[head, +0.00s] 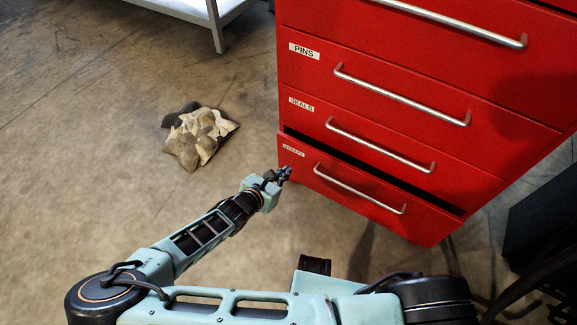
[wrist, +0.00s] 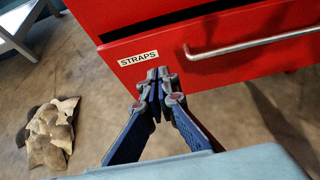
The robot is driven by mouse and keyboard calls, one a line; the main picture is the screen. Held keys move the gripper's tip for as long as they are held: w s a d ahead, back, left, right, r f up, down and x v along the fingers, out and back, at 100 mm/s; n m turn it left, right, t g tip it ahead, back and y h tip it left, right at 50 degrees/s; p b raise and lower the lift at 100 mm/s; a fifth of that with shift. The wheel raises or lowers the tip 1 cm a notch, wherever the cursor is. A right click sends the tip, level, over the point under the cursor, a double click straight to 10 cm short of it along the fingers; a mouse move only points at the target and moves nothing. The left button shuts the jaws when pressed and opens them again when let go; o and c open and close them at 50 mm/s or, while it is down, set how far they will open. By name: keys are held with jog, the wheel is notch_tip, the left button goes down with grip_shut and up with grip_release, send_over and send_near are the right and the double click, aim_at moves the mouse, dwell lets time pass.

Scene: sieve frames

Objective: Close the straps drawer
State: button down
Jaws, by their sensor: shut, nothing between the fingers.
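The straps drawer (head: 345,191) is the bottom drawer of the red cabinet. It stands partly open, with a dark gap above its front. Its STRAPS label (wrist: 138,58) reads clearly in the wrist view, to the left of its silver bar handle (wrist: 255,42). My gripper (head: 284,173) is shut and empty at the left end of the drawer front. In the wrist view my gripper's fingertips (wrist: 158,73) overlap the front below and right of the label. I cannot tell whether they touch it.
The PINS drawer (head: 372,95) and SEALS drawer (head: 375,142) above look closed. A crumpled camouflage bag (head: 198,136) lies on the floor to the left. A white shelf (head: 212,14) stands at the back. The floor between bag and cabinet is clear.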

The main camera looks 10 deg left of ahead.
jog(key=b, duration=0.3)
send_near(307, 151)
notch_tip(307, 151, down, 4)
jog(key=w, duration=0.2)
jog(key=shift+w+d+r+b, duration=0.2)
jog(key=shift+w+d+b, duration=0.2)
jog(key=shift+w+d, duration=0.45)
jog(key=shift+w+r, duration=0.15)
jog(key=shift+w, duration=0.6)
jog(key=shift+w, duration=0.1)
